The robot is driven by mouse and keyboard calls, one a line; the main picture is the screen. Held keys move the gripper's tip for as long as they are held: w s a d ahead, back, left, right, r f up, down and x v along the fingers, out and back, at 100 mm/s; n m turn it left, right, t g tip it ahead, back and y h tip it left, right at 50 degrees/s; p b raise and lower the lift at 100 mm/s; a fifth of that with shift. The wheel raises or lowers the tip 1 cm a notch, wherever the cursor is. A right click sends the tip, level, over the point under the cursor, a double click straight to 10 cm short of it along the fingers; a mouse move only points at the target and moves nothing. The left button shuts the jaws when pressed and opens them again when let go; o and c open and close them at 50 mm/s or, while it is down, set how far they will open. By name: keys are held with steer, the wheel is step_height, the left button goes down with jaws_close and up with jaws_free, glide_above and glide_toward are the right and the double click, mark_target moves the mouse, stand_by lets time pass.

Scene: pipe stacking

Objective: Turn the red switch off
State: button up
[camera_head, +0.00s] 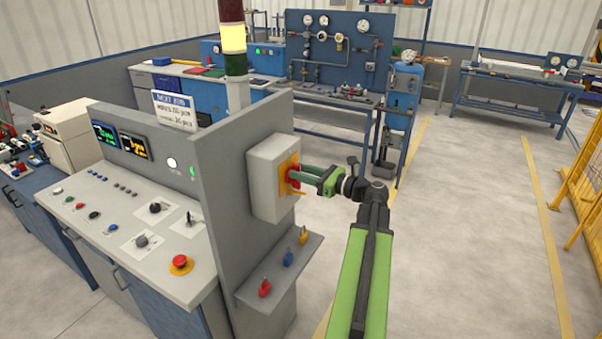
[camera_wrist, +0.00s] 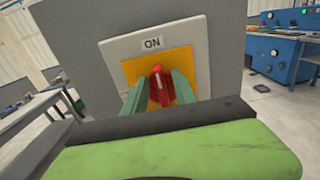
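The red switch (camera_wrist: 158,88) stands upright on a yellow plate (camera_wrist: 188,91), under an ON label (camera_wrist: 152,43). The plate is on a light grey box on the side panel of the console. In the head view, the red switch (camera_head: 293,175) is partly hidden by my gripper (camera_head: 300,176), which reaches it from the right. In the wrist view, the green fingers of my gripper (camera_wrist: 157,90) stand on both sides of the red handle. They look open, with a small gap on the left; contact on the right is hard to tell.
A small shelf (camera_head: 279,270) with red, blue and yellow padlocks juts out below the switch box. The control console (camera_head: 135,215) with a red emergency button (camera_head: 180,262) stands to the left. Open floor (camera_head: 470,230) lies to the right, before a yellow fence (camera_head: 580,190).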

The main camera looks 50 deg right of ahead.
mark_target(289, 179)
jaws_close()
steer(key=shift+a, duration=0.1)
steer(key=n, duration=0.6)
steer(key=a+f+n+b, duration=0.1)
steer(key=n, duration=0.5)
steer(key=a+f+n+b, duration=0.1)
steer(key=n, duration=0.4)
steer(key=shift+s+f+n, duration=0.2)
steer(key=shift+s+n, duration=0.1)
steer(key=shift+n, duration=0.1)
stand_by(0.5)
steer(key=shift+o, duration=0.5)
jaws_free()
